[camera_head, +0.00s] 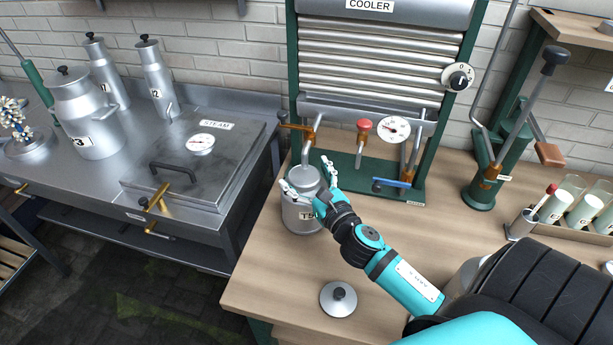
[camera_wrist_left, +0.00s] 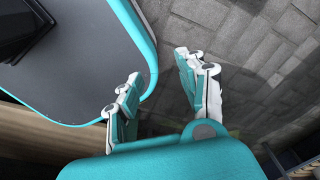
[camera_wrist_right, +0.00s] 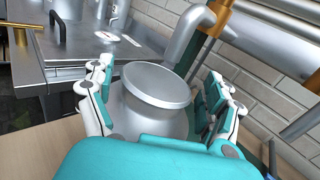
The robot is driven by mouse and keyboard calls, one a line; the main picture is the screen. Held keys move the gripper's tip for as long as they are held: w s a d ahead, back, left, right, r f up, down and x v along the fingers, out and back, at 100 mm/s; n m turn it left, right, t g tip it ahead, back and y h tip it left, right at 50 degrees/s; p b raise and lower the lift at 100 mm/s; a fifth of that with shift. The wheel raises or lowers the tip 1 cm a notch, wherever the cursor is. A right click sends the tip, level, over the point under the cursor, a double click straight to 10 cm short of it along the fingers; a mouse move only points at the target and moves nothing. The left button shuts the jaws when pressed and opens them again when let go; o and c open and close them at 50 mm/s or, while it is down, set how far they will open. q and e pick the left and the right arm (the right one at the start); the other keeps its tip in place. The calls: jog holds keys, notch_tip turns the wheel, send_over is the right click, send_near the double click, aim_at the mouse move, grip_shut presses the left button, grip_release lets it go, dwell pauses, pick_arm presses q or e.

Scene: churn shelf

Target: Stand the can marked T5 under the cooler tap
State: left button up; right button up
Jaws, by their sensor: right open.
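A grey metal can (camera_head: 300,214) stands upright on the wooden bench at the cooler's left front, its label partly covered and starting with T. Its wide mouth (camera_wrist_right: 157,84) shows in the right wrist view, beside the cooler's grey spout (camera_head: 307,152). I cannot tell whether the spout is exactly over the mouth. My right gripper (camera_head: 309,176) is open, with one finger on each side of the can's neck; contact is unclear. My left gripper (camera_wrist_left: 160,66) is open and empty above the floor, seen only in the left wrist view.
A loose lid (camera_head: 338,299) lies on the bench in front of the can. The cooler (camera_head: 380,60) has a dial and levers. Steam unit (camera_head: 190,150) and other cans, one marked 3 (camera_head: 88,125), stand left. A hand press (camera_head: 490,175) and tube rack (camera_head: 570,225) are right.

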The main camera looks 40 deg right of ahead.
jog(key=shift+s, duration=0.2)
pick_arm(q)
jog(key=shift+w+d+f+b, duration=0.2)
jog(key=shift+w+f+b, duration=0.05)
jog(key=shift+f+b, duration=0.5)
jog(key=shift+w+d+f+b, duration=0.2)
jog(key=shift+f+b, duration=0.55)
pick_arm(e)
jog(key=s+a, duration=0.1)
jog(key=s, duration=1)
jog(key=shift+s+r, duration=0.15)
jog(key=shift+s, duration=0.1)
